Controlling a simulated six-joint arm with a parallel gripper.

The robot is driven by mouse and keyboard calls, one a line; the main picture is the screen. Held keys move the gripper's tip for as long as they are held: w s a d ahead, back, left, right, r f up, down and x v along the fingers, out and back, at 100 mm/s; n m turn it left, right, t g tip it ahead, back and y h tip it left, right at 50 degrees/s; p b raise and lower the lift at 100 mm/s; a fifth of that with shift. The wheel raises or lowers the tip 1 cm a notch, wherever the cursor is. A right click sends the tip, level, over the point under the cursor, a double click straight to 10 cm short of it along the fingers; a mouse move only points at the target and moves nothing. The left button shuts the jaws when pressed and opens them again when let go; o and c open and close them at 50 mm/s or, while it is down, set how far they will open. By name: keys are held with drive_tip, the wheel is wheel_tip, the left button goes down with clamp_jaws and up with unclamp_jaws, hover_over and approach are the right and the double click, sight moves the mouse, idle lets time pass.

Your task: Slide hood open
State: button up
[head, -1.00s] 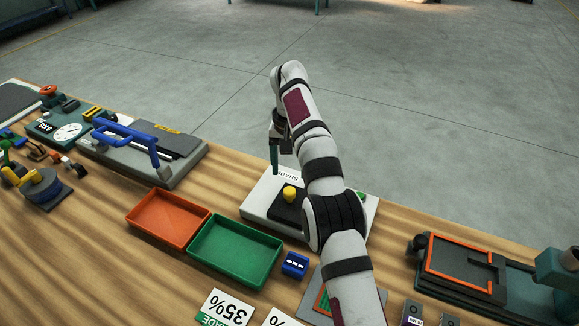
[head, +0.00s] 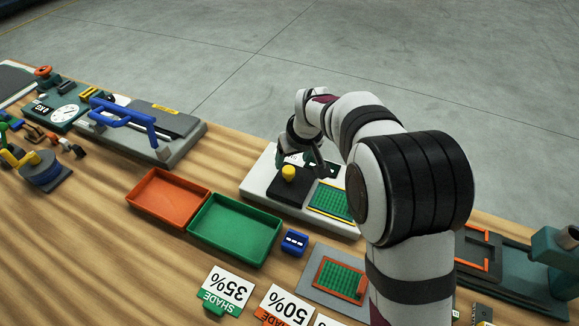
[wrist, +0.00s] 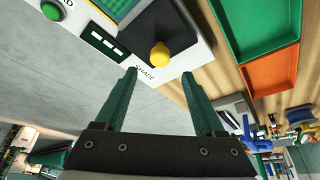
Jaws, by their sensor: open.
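The white shade device (head: 252,180) stands on the bench at centre in the head view. Its dark hood plate (head: 287,193) carries a yellow knob (head: 288,173). A green mesh window (head: 333,201) with a yellow edge lies right of the plate, uncovered. My gripper (head: 302,157) is over the far side of the device, apart from the knob as far as I can tell. In the wrist view the jaws (wrist: 159,76) are open and empty, with the yellow knob (wrist: 160,55) and dark hood plate (wrist: 150,28) beyond the fingertips.
An orange tray (head: 138,200) and a green tray (head: 200,237) stand left of the device. A small blue block (head: 294,242) and percent cards (head: 228,289) lie in front. A blue-handled fixture (head: 172,147) is farther left. My arm hides part of the right bench.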

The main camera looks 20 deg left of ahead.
sight(289, 169)
drive_tip(key=x, duration=0.6)
drive_tip(key=shift+w+a+f, duration=0.15)
drive_tip(key=shift+f, duration=0.2)
drive_tip(key=shift+c, duration=0.3)
clamp_jaws()
idle(0.6)
